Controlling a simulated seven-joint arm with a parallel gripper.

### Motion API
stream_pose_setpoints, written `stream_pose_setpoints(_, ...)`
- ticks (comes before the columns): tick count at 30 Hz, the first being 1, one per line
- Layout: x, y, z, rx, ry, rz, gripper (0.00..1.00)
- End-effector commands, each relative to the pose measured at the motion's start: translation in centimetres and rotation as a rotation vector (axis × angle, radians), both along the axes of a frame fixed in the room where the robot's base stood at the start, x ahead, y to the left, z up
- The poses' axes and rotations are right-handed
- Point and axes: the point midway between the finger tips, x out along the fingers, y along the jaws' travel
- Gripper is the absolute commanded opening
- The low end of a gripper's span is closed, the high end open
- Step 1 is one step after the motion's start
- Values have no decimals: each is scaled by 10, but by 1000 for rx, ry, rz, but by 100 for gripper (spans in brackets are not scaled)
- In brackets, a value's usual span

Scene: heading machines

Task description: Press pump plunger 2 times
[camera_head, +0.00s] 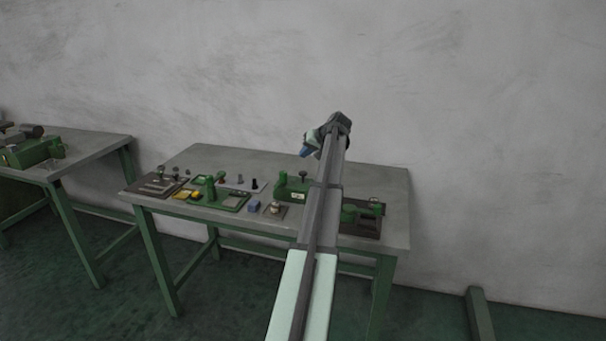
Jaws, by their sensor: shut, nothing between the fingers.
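Several small devices with knobs and posts stand on the workbench (375,172). They are too small for me to tell for certain which one carries the pump plunger. One candidate is a small plate with a round knob (275,208) near the front edge. Another is a green device with an upright post (211,190) left of it. My arm reaches up over the bench, and my gripper (305,151) is at its far end, small in view. It is shut and empty, seen against the wall, apart from the devices. My arm hides part of the bench's right half.
A green machine (293,188) and another green device (362,215) flank my arm. A second table (95,155) with a green machine (30,150) stands left.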

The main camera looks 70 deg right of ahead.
Motion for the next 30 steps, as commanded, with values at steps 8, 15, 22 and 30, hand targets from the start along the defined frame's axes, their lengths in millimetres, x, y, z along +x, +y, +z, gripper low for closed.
stream_pose_setpoints(8,0,0,-33,1,0,-1,0)
stream_pose_setpoints(15,0,0,-46,-1,0,-1,0)
stream_pose_setpoints(22,0,0,-46,-1,0,-1,0)
stream_pose_setpoints(30,0,0,-46,-1,0,-1,0)
